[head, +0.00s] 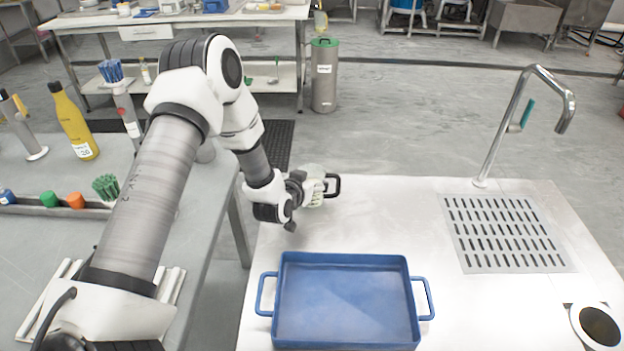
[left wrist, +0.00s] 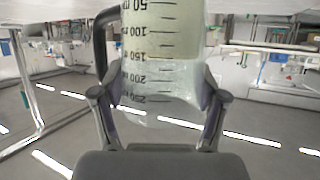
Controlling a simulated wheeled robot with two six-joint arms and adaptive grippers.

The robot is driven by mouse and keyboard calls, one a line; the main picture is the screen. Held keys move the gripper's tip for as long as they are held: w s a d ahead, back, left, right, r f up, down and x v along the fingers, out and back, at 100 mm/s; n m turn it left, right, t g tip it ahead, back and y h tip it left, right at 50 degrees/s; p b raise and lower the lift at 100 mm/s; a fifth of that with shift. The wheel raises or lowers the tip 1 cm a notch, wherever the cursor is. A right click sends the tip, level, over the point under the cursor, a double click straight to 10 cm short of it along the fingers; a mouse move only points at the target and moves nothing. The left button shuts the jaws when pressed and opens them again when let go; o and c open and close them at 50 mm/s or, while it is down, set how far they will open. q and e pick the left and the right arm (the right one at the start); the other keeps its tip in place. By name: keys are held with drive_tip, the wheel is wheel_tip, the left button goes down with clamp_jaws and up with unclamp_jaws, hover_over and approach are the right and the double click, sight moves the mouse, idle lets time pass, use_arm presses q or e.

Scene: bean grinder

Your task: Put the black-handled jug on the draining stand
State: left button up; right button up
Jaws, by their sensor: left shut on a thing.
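The black-handled jug (head: 314,188) is a clear, graduated vessel with a black handle, seen at the back left of the steel worktop. My left gripper (head: 297,190) is shut on it, and in the head view the handle points right. In the left wrist view the jug (left wrist: 160,62) stands between the two fingers, its printed scale facing the camera and appearing upside down. I cannot tell whether its base touches the worktop. The draining stand appears to be the slotted grate (head: 505,233) at the right of the worktop.
A blue tray (head: 345,257) with two side handles lies at the front of the worktop (head: 410,215). A tall curved tap (head: 497,125) rises behind the grate. The worktop between jug and grate is clear.

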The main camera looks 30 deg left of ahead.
use_arm(q)
drive_tip(key=shift+s, duration=0.1)
drive_tip(key=o, duration=1.2)
drive_tip(key=shift+f, duration=0.1)
drive_tip(key=shift+o, duration=0.2)
drive_tip(key=shift+r, duration=0.3)
drive_tip(key=v, duration=1.2)
drive_tip(key=shift+p, duration=0.3)
